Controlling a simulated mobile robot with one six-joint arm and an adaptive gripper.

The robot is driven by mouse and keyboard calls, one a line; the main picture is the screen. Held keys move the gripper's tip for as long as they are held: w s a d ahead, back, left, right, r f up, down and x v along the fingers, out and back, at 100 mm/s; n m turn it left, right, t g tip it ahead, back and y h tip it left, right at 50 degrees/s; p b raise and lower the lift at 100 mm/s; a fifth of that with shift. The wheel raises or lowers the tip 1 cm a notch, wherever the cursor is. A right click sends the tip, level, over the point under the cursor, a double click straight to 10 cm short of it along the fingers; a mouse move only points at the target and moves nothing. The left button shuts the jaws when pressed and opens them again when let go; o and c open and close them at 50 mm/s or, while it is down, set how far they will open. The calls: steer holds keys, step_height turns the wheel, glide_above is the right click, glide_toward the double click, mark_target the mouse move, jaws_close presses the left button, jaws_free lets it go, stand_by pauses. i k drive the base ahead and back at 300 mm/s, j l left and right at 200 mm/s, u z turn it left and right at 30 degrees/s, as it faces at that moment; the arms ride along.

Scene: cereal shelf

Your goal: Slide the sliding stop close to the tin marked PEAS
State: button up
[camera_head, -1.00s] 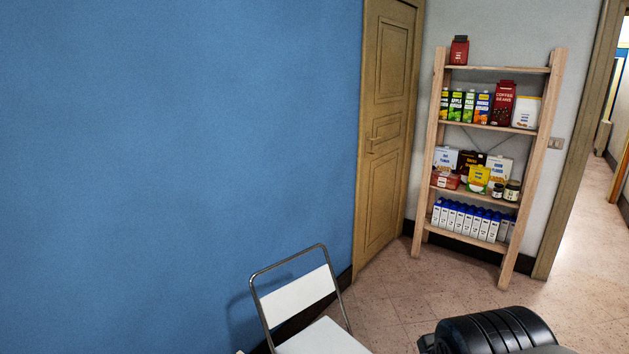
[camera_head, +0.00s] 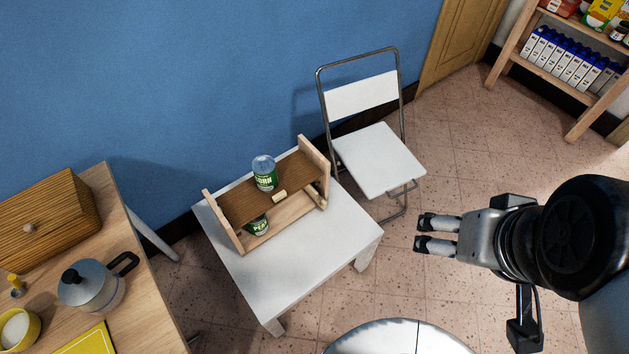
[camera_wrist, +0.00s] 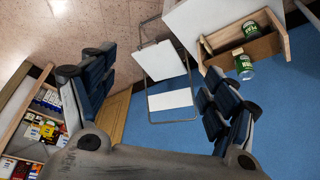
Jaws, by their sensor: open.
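A small two-level wooden rack (camera_head: 313,158) stands on a white table in the head view. A tin with a green label that seems to read CORN (camera_head: 265,174) stands on its upper board. A second green-labelled tin (camera_head: 258,226) is on the lower level, partly hidden by the upper board; I cannot read its label. A small pale wooden block (camera_head: 279,197), which looks like a sliding stop, is at the upper board's front edge. My gripper (camera_head: 422,233) is open and empty, right of the table and well apart from the rack. The wrist view also shows the rack (camera_wrist: 257,52).
A white chair (camera_head: 375,155) stands beyond the table, between rack and door. A wooden counter (camera_head: 150,310) with a moka pot (camera_head: 92,285) and a drawer box (camera_head: 45,225) is at left. The white table (camera_head: 300,265) is bare in front of the rack.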

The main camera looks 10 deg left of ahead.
mark_target(309, 190)
steer(key=u, duration=1.55)
steer(key=z, duration=0.65)
steer(key=i+j+u, duration=0.15)
steer(key=i, duration=0.3)
steer(key=j, duration=0.1)
